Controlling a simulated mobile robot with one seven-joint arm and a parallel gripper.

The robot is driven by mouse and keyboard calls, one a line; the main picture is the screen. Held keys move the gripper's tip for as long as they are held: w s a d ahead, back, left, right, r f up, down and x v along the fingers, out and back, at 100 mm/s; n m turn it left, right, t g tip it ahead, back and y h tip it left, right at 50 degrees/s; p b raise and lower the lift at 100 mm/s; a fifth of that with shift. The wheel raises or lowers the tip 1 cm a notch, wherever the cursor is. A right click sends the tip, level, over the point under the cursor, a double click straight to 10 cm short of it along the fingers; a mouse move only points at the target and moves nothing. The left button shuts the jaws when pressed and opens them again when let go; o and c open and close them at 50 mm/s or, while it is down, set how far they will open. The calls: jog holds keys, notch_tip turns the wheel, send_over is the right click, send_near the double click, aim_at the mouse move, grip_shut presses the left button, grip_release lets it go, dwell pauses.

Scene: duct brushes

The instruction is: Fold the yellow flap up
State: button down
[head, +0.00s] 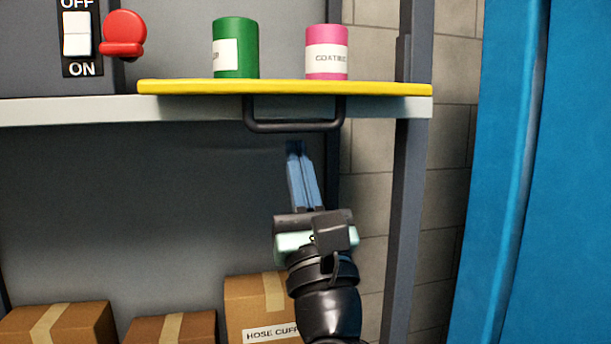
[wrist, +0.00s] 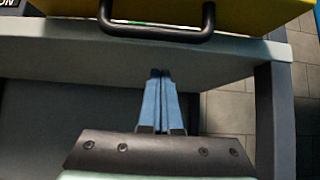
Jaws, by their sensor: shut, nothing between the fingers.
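The yellow flap (head: 285,88) shows as a thin, nearly level strip along the front of the grey shelf in the head view. Its yellow face (wrist: 235,12) fills part of the top of the wrist view. A black bar handle (head: 294,127) hangs below the flap's front edge; it also crosses the top of the wrist view (wrist: 155,34). My gripper (head: 294,147) is below the handle, pointing up, with its blue fingers together and empty. In the wrist view the fingertips (wrist: 160,73) are apart from the handle. The flap's hinge is not visible.
A green can (head: 236,48) and a pink can (head: 327,52) stand at the flap, on or just behind it. A switch (head: 77,35) and red knob (head: 123,35) are at left. Cardboard boxes (head: 255,306) sit below. A grey post (head: 405,190) stands at right.

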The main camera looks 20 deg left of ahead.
jog(key=s+d, duration=0.1)
jog(key=s+d+r+p, duration=0.1)
jog(key=shift+s+r, duration=0.25)
jog(key=shift+s, duration=0.05)
jog(key=shift+w, duration=0.1)
dwell(0.3)
